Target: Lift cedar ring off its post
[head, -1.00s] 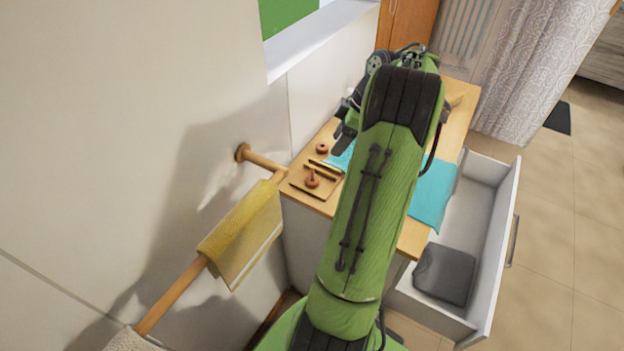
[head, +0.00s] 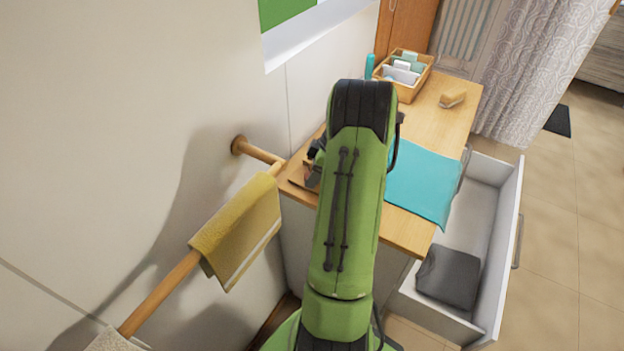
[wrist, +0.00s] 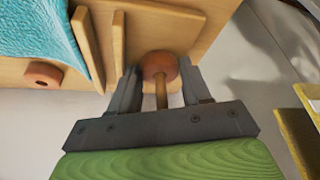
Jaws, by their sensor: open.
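The cedar ring (wrist: 158,64) is a reddish-brown disc around a thin wooden post (wrist: 162,95), low on it near the wooden base. My gripper (wrist: 160,82) is open in the wrist view, with one finger on each side of the ring and post. I cannot tell whether the fingers touch the ring. In the head view my arm hides the ring, the post and most of the gripper.
Upright wooden slats (wrist: 88,45) stand left of the ring. A second brown ring (wrist: 42,73) lies beyond them near a turquoise cloth (head: 422,180). A yellow towel (head: 240,232) hangs on a wall rail. A drawer (head: 478,225) stands open at right.

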